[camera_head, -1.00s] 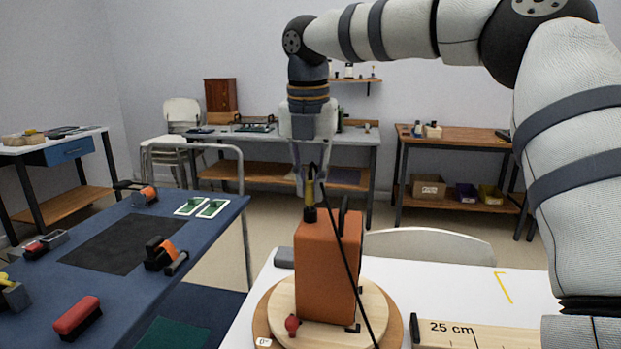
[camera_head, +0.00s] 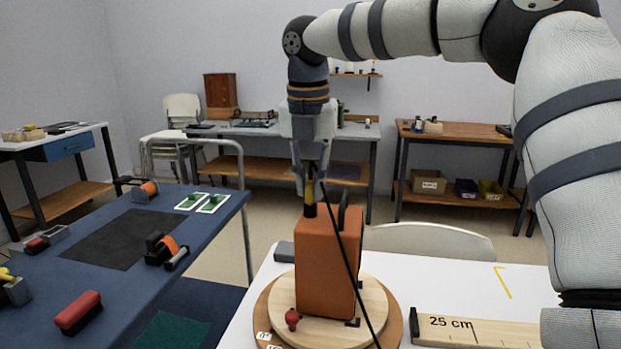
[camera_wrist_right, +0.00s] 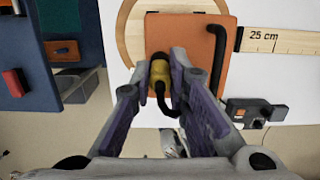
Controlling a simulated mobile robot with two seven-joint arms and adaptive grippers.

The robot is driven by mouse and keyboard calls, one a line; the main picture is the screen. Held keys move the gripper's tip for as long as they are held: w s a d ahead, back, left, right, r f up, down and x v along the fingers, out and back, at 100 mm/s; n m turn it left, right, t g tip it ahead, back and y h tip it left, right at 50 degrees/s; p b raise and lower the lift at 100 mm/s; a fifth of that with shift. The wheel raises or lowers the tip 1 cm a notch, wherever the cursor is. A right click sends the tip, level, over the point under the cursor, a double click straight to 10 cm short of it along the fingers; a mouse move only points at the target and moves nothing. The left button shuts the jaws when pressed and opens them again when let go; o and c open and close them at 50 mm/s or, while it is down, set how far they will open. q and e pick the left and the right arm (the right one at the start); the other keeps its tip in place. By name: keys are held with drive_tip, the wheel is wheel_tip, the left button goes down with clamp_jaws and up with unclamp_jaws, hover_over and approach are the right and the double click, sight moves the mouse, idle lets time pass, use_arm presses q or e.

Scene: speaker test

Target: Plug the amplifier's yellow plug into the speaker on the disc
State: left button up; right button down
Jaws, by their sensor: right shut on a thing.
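The orange speaker (camera_head: 326,262) stands upright on the pale wooden disc (camera_head: 372,306). It has a black handle (camera_wrist_right: 217,55) on top. My right gripper (camera_head: 308,183) points down over the speaker's top and is shut on the yellow plug (camera_wrist_right: 159,74). The plug stands upright, with its black lower end (camera_head: 310,211) at the speaker's top face. The fingers and plug hide the contact, so I cannot tell whether it is in a socket. A black cable (camera_head: 350,270) runs from the plug down in front of the speaker. My left gripper is not in view.
A red knob (camera_head: 292,317) sits by the disc's edge, and a wooden ruler (camera_head: 480,328) lies to its right. A grey block (camera_head: 285,251) is behind the disc at left. A blue table (camera_head: 205,235) holding tools stands left. The white table (camera_head: 450,275) is mostly clear at right.

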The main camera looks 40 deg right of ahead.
drive_tip(key=shift+f, duration=0.1)
drive_tip(key=c, duration=1.5)
unclamp_jaws()
